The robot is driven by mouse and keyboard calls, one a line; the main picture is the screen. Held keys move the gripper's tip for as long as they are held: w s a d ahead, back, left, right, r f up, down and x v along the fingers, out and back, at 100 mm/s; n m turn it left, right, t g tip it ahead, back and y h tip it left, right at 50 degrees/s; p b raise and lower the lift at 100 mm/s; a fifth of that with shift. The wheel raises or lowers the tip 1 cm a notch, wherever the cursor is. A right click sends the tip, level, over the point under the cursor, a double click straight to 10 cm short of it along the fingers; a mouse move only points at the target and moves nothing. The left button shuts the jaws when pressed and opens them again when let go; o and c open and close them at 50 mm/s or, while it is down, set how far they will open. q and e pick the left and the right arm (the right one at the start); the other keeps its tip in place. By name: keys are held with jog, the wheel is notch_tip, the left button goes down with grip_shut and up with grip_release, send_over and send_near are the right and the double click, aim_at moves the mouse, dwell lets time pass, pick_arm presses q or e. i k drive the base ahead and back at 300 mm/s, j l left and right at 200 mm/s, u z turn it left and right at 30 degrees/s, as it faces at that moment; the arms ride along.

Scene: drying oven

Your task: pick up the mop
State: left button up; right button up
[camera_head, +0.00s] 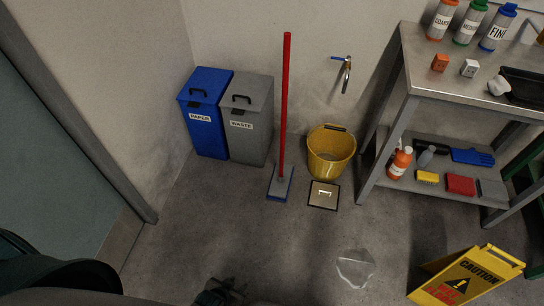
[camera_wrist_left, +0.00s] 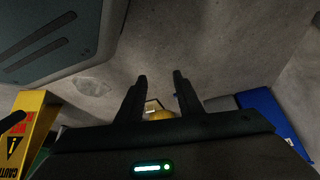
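The mop (camera_head: 285,105) stands upright in the head view, in front of the grey bin and left of the yellow bucket. It has a long red handle and a flat grey-and-blue head (camera_head: 279,184) on the floor. I cannot make out the mop in the left wrist view. My left gripper (camera_head: 218,290) is at the bottom edge of the head view, well short of the mop. In the left wrist view its two fingers (camera_wrist_left: 161,85) are apart with nothing between them. My right gripper is not in view.
A blue paper bin (camera_head: 205,130) and a grey waste bin (camera_head: 248,140) stand by the wall. A yellow bucket (camera_head: 331,152) stands behind a floor hatch (camera_head: 324,194). A puddle (camera_head: 355,268), a caution sign (camera_head: 467,278) and a metal shelf table (camera_head: 410,90) are on the right.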

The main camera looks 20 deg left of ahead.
aim_at(280, 185)
jog(key=i+j, duration=0.2)
jog(key=j, duration=0.2)
jog(key=i+j, duration=0.2)
jog(key=j, duration=0.2)
jog(key=i+j, duration=0.2)
jog(key=j, duration=0.15)
jog(key=i+j, duration=0.2)
jog(key=j, duration=0.2)
jog(key=i+j, duration=0.2)
jog(key=j, duration=0.2)
